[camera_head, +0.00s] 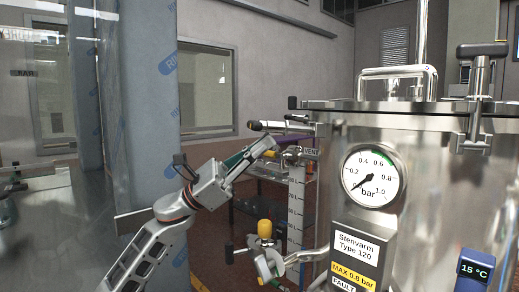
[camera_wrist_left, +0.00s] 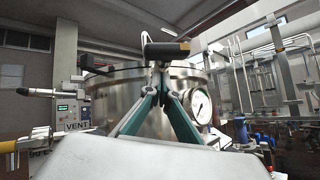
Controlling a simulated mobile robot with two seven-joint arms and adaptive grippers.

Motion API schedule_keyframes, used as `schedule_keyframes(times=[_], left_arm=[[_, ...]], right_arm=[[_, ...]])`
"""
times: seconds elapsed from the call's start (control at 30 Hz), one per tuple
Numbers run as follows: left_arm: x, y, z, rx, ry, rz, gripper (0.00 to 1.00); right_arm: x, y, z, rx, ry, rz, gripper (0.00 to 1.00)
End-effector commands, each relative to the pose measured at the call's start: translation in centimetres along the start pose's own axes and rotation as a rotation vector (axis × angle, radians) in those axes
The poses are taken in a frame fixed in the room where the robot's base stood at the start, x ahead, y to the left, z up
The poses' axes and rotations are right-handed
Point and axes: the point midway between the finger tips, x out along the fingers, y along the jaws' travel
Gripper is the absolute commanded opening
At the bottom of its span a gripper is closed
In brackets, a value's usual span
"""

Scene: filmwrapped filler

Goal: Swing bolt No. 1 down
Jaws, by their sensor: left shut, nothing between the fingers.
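The steel vessel (camera_head: 440,190) stands at the right with its lid (camera_head: 350,104) on. A bar with a dark grip (camera_head: 268,125) sticks out level from its left side, just under the lid rim. An upright T-handled bolt (camera_head: 480,75) stands at the right of the lid. No bolt number is readable. My left gripper (camera_head: 272,144) is shut and empty, just below the level bar. In the wrist view its teal fingers (camera_wrist_left: 161,82) meet just below a dark crosswise handle (camera_wrist_left: 166,49). I cannot tell whether they touch it. My right gripper is out of view.
A yellow-handled vent fitting (camera_head: 270,154) is close by the fingers. A yellow-capped valve (camera_head: 264,229) and pipework sit below. The pressure gauge (camera_head: 373,177) is on the vessel's front. A film-wrapped column (camera_head: 150,110) stands behind my left arm.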

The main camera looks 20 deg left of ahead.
Motion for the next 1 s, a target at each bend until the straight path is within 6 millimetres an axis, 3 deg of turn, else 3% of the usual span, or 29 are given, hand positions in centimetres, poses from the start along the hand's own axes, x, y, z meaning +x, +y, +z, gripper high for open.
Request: schedule_keyframes(times=[0.73, 1.0], left_arm=[[1.1, 0.3, 1.5, 0.0, 0.0, -0.001, 0.0], [-0.1, 0.2, 0.4, -0.002, 0.001, 0.0, 0.0]], right_arm=[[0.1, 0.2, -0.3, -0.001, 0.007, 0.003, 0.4], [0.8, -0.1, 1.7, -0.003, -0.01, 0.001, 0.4]])
